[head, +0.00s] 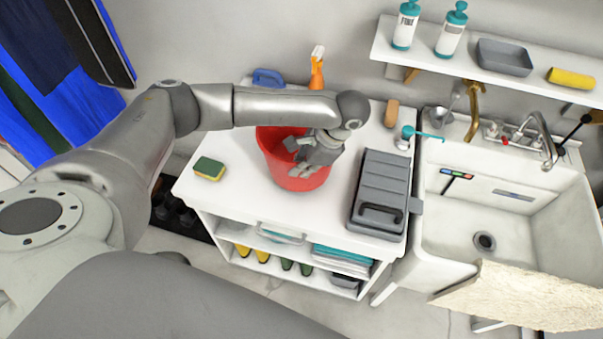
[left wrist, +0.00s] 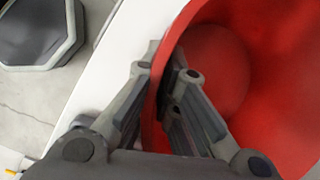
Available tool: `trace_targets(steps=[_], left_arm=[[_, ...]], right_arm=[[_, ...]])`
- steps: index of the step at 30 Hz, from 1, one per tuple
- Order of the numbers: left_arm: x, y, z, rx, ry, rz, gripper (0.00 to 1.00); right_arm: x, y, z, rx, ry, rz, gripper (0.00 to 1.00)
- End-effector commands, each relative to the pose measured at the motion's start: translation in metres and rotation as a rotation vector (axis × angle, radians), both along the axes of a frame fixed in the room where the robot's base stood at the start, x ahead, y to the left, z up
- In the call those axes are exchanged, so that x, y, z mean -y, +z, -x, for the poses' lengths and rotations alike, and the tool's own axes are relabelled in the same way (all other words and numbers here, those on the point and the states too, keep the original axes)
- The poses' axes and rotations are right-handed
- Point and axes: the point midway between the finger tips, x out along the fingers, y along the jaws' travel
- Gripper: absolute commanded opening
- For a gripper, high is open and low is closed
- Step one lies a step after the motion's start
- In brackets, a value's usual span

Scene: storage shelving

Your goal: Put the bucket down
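The red bucket (head: 283,177) is upright at the white cabinet top (head: 232,157), near its front middle. I cannot tell whether its base touches the top or hangs just above it. My left gripper (head: 298,158) is at the bucket's right rim in the head view. In the left wrist view the left gripper (left wrist: 166,74) has one finger outside and one inside the wall of the bucket (left wrist: 270,70), closed on the rim. The bucket looks empty where its inside shows. My right gripper is not in view.
A yellow-green sponge (head: 209,169) lies left of the bucket. A grey case (head: 381,190) lies to its right. An orange spray bottle (head: 317,70) and a blue item (head: 268,78) stand behind. A white sink (head: 440,215) is at right; a wall shelf (head: 440,65) hangs above.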

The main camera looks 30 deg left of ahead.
Motion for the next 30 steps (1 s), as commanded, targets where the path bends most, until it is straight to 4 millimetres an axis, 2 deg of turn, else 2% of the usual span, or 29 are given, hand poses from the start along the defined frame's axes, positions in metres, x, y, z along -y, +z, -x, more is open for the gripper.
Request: trace_targets(steps=[6,17,18,23,30], left_arm=[[-0.001,-0.029,0.000,0.001,0.001,-0.002,0.00],[0.000,-0.033,0.000,0.000,0.002,-0.001,0.00],[0.000,-0.033,0.000,0.000,0.001,-0.001,0.07],[0.000,-0.033,0.000,0.000,0.001,0.000,0.27],[0.000,-0.033,0.000,0.000,0.001,0.000,0.27]], right_arm=[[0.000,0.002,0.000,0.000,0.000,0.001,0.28],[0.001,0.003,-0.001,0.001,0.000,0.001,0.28],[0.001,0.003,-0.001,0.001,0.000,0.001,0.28],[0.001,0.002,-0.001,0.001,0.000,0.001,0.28],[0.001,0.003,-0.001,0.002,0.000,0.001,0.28]])
